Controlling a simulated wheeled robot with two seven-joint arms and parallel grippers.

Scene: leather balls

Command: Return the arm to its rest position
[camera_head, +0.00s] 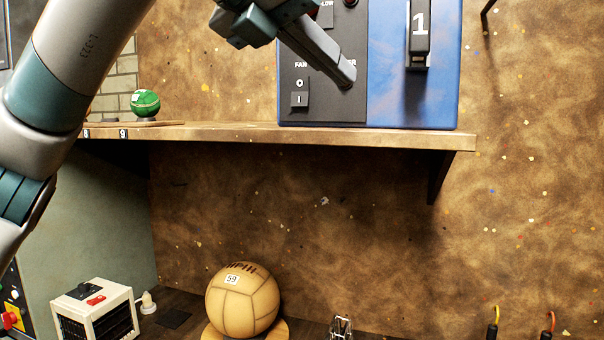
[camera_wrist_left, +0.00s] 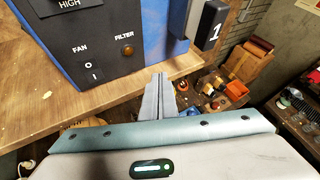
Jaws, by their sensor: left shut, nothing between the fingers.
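My left arm comes in from the left in the head view and reaches across the top. My left gripper (camera_head: 345,78) is shut and empty, in front of the black panel of a blue machine (camera_head: 412,90) on the shelf. In the left wrist view the shut fingers (camera_wrist_left: 158,95) point forward, just right of the machine's panel (camera_wrist_left: 95,60). That panel has a fan switch (camera_wrist_left: 91,72) and an amber filter light (camera_wrist_left: 127,50). I cannot tell from these views whether the fingers touch the panel. My right gripper does not show.
The wooden shelf (camera_head: 380,137) runs under the machine and holds a green ball (camera_head: 145,104). Below are a tan leather ball (camera_head: 243,300) and a small white heater-like box (camera_head: 97,312). In the left wrist view, a cluttered bench (camera_wrist_left: 225,95) lies beyond the shelf edge.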

